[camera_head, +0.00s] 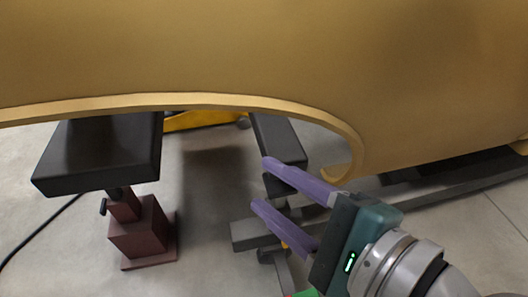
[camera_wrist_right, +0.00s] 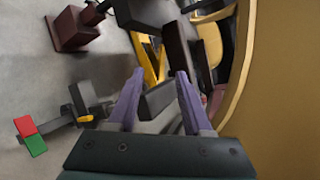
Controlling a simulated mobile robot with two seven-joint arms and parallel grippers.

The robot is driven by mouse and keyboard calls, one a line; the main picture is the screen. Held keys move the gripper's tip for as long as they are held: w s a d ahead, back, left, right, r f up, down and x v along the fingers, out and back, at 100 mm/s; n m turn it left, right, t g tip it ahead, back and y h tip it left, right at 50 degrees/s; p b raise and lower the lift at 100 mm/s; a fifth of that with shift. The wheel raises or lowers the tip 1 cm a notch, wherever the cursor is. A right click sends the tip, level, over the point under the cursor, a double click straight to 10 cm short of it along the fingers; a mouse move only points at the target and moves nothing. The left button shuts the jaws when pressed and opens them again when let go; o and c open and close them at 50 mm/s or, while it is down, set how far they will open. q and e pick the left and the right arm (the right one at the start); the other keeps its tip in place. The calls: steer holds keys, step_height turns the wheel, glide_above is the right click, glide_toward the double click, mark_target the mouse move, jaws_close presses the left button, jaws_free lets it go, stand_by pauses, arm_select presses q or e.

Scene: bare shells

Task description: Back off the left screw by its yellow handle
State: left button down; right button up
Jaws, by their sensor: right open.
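A small yellow piece (camera_head: 284,244), possibly the yellow handle, shows beside a grey stand (camera_head: 250,234) and is mostly hidden behind my right gripper. In the wrist view a yellow piece (camera_wrist_right: 86,118) sticks out by the grey stand's block (camera_wrist_right: 80,99). I cannot make out the screw itself. My right gripper (camera_head: 260,183) has two purple fingers, spread and empty, above the stand and in front of a black padded beam (camera_head: 279,141). In the wrist view its fingertips (camera_wrist_right: 160,74) stand apart, to the right of the yellow piece. My left gripper is not in view.
A gold body shell (camera_head: 200,50) with a curved arch edge hangs overhead. A brown stand (camera_head: 141,232) with a black pad (camera_head: 98,153) stands at left. Grey floor (camera_head: 205,215) is clear between stands.

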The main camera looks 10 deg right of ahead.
steer(key=w+d+f+m+t+h+b, duration=0.1)
steer(key=d+f+m+t+h+b, duration=0.25)
steer(key=f+m+b, duration=0.95)
steer(key=w+d+f+m+t+h+b, duration=0.1)
steer(key=d+f+m+t+h+b, duration=0.2)
steer(key=f+b, duration=2.05)
steer(key=shift+m+g+y, duration=0.35)
steer(key=shift+m+g, duration=0.05)
steer(key=shift+g, duration=0.35)
steer(key=w, duration=0.3)
steer(key=w+f+b, duration=0.1)
steer(key=w, duration=0.6)
steer(key=shift+d+f, duration=0.2)
steer(key=shift+f, duration=0.05)
jaws_close()
